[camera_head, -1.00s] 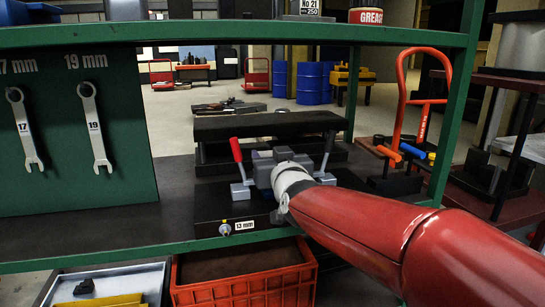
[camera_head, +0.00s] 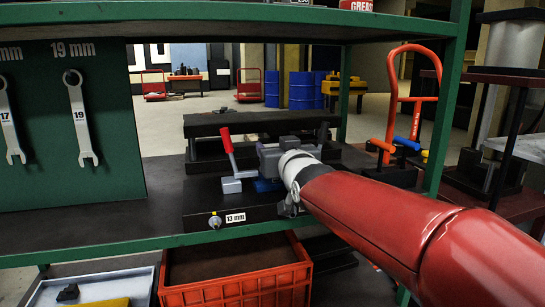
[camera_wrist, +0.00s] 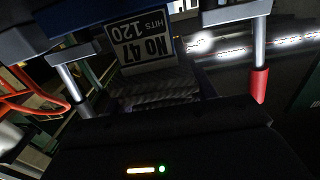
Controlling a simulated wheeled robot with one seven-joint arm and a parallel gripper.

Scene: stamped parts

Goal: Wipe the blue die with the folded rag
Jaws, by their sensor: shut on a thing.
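The blue die (camera_head: 267,184) shows only as a small blue patch low between the clamps on the black 13 mm base. My gripper (camera_head: 277,153) is over it and, with my wrist, hides most of it. In the wrist view a dark blue surface shows at the upper left, and a white card (camera_wrist: 150,43) reading NO 47 HITS 120 appears upside down. Whether the jaws or rag touch the die cannot be told.
A red-handled clamp lever (camera_head: 226,148) stands close left of my gripper, and another lever (camera_head: 323,135) close right. The black base (camera_head: 205,208) lies on the green-edged shelf. An orange crate (camera_head: 235,290) is below. Wrenches hang on the left panel.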

